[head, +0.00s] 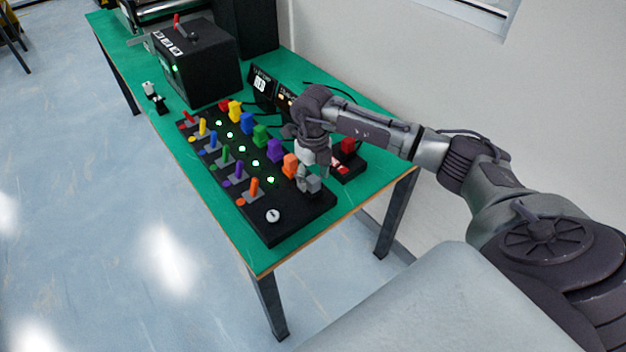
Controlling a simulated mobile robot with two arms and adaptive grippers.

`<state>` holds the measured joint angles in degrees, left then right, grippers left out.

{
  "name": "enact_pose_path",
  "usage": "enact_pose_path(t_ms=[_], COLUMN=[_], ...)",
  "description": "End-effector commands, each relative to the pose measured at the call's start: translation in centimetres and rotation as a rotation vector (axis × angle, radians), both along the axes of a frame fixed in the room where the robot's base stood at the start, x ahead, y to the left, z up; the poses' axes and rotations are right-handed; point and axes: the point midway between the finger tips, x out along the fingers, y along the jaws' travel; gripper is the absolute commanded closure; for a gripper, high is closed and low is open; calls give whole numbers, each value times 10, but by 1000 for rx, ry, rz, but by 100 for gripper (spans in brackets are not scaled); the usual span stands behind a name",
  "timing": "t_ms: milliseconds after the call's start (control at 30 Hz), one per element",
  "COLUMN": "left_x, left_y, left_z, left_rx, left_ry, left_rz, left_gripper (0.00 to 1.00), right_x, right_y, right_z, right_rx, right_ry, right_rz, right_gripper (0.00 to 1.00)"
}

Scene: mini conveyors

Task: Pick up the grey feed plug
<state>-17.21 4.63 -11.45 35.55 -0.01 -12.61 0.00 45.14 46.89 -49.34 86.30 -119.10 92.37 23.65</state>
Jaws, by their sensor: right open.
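A grey plug (312,185) stands at the near right end of the black control board (290,228), in line with the row of coloured plugs. I take it for the grey feed plug. My right gripper (314,166) is open and points down just above and behind this plug. The fingers overlap the plug's top in the picture, so I cannot tell whether they touch it or stand around it. My left gripper is not in view.
An orange plug (290,166) stands close beside the grey one, with a purple plug (275,150) beyond it. Coloured levers (253,187) line the board's left side. A small box with a red knob (347,146) sits right of the gripper. The green table (215,195) has bare edges.

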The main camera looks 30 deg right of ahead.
Motion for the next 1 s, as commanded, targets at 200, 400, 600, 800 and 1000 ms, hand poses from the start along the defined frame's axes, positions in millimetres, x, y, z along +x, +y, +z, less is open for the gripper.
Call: enact_pose_path(t_ms=[200,400,600,800,1000], left_x=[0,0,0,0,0], left_y=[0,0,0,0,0], left_z=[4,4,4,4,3], left_rx=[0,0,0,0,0], left_ry=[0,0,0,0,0], left_rz=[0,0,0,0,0], left_gripper=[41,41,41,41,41], right_x=[0,0,0,0,0], right_y=[0,0,0,0,0], right_z=[-16,-16,-16,-16,-15], right_rx=[0,0,0,1,0], right_ry=[-1,-1,-1,-1,-2], right_rz=[2,2,2,1,1], right_gripper=[40,43,76,100,100])
